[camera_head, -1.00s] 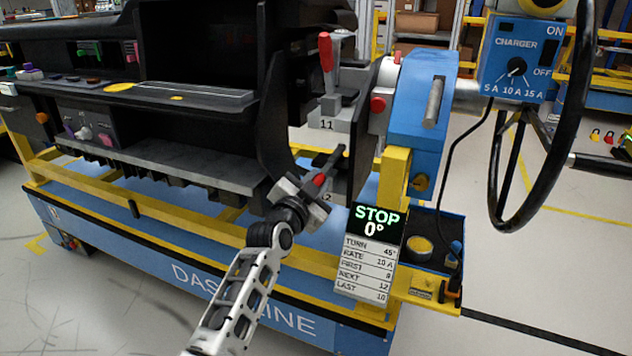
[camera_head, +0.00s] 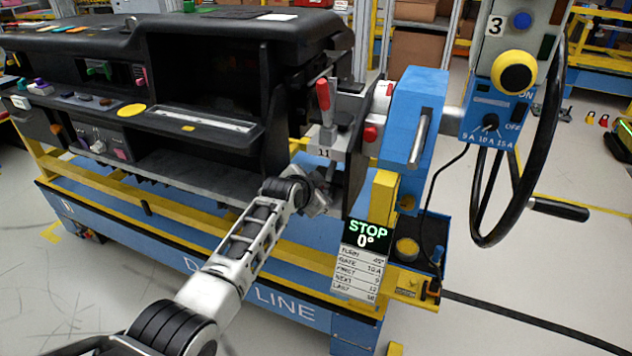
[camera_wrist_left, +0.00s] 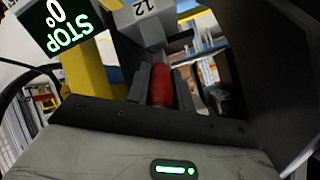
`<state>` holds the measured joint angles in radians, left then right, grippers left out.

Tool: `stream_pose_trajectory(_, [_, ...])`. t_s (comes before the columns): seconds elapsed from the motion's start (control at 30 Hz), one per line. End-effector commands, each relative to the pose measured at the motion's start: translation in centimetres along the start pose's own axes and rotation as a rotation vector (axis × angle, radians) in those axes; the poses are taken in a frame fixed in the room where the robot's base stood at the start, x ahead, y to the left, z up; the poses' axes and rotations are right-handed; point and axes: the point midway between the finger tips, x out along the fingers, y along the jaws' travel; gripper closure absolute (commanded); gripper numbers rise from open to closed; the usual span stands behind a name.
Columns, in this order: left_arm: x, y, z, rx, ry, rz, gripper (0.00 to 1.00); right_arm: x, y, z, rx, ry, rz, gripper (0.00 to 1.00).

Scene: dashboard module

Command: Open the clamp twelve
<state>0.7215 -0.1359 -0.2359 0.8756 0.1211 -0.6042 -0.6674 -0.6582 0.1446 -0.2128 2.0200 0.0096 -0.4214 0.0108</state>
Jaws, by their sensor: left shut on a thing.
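Clamp twelve shows in the left wrist view as a grey block (camera_wrist_left: 150,32) marked 12, upside down, with a red handle (camera_wrist_left: 161,88). My left gripper (camera_wrist_left: 162,84) is shut on that red handle, one dark finger on each side of it. In the head view my left gripper (camera_head: 316,192) is at the right end of the dashboard, below clamp 11 (camera_head: 330,140). It hides most of clamp twelve there, so the lever's angle is hard to tell. My right gripper is not in view.
Clamp 11's red handle (camera_head: 323,95) stands upright just above my gripper. A blue pivot housing (camera_head: 415,110), black handwheel (camera_head: 545,130) and charger box (camera_head: 497,105) stand to the right. The sign (camera_head: 362,255) reads STOP 0°.

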Motion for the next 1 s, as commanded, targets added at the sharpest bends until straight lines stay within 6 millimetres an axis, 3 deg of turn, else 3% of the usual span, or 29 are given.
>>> stream_pose_trajectory(0.6, [0.06,-0.23,-0.19,0.001,-0.047,0.030,1.00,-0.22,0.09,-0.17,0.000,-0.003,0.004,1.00])
stream_pose_trajectory(0.63, [0.06,-0.23,-0.19,0.001,-0.046,0.030,0.75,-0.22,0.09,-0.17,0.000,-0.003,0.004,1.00])
stream_pose_trajectory(0.7, [0.06,-0.23,-0.20,0.001,-0.046,0.030,0.56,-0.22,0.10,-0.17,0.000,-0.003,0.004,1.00])
stream_pose_trajectory(1.0, [-0.01,-0.22,-0.29,0.001,-0.044,0.029,0.56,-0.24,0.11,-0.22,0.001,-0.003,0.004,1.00])
